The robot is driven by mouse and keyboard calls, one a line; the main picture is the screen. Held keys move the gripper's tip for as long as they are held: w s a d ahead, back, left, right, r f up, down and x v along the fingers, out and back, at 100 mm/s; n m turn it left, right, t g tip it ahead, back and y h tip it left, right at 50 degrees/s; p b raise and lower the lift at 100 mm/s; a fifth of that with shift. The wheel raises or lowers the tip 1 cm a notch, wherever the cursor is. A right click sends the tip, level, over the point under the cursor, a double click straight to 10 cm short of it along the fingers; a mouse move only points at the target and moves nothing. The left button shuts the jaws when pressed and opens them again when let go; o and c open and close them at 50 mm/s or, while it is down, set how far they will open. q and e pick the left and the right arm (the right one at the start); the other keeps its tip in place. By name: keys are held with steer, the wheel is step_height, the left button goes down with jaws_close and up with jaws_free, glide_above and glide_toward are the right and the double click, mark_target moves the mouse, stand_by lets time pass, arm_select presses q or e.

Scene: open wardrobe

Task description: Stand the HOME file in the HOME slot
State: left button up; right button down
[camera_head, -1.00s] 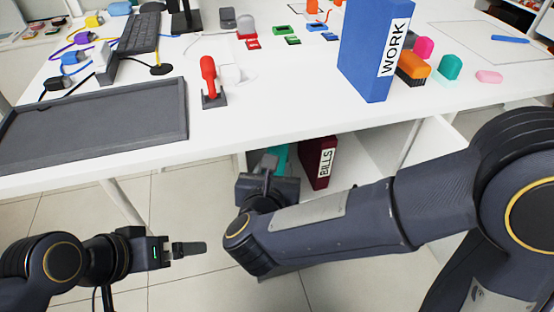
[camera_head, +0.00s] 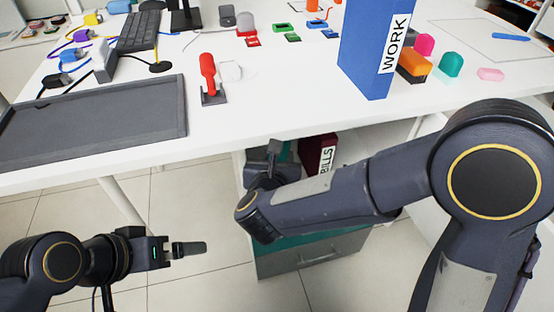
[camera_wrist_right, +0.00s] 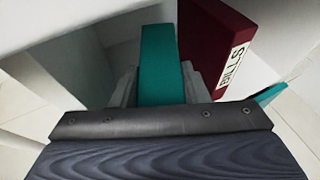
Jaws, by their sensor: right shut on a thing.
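My right gripper (camera_wrist_right: 160,92) is shut on a teal file (camera_wrist_right: 162,62), seen edge-on between its two fingers in the right wrist view. No HOME label shows on it. In the head view my right gripper (camera_head: 272,158) is under the desk's front edge, at the shelf opening, and mostly hides the teal file. The dark red BILLS file (camera_wrist_right: 215,40) stands upright just right of the teal one; it also shows in the head view (camera_head: 312,147). I cannot make out a HOME slot marking. My left gripper (camera_head: 188,248) is away from the shelf, its fingers overlapping in view.
The blue WORK file (camera_head: 365,50) stands on the white desk (camera_head: 280,95). A dark tray (camera_head: 95,122) lies at the desk's left. Below the shelf is a grey drawer unit (camera_head: 310,255) with a teal surface above it. The shelf's pale wall (camera_wrist_right: 60,60) is close on the left.

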steer(key=shift+f, duration=0.15)
steer(key=shift+f+b, duration=0.15)
steer(key=shift+b, duration=0.2)
steer(key=c, duration=0.8)
jaws_free()
steer(key=shift+c, duration=0.2)
steer(key=shift+s+r+p, duration=0.15)
steer(key=shift+r+p, duration=0.2)
steer(key=shift+p, duration=0.15)
steer(key=v, duration=1.1)
steer(key=shift+s+p, duration=0.35)
steer(key=shift+a, duration=0.1)
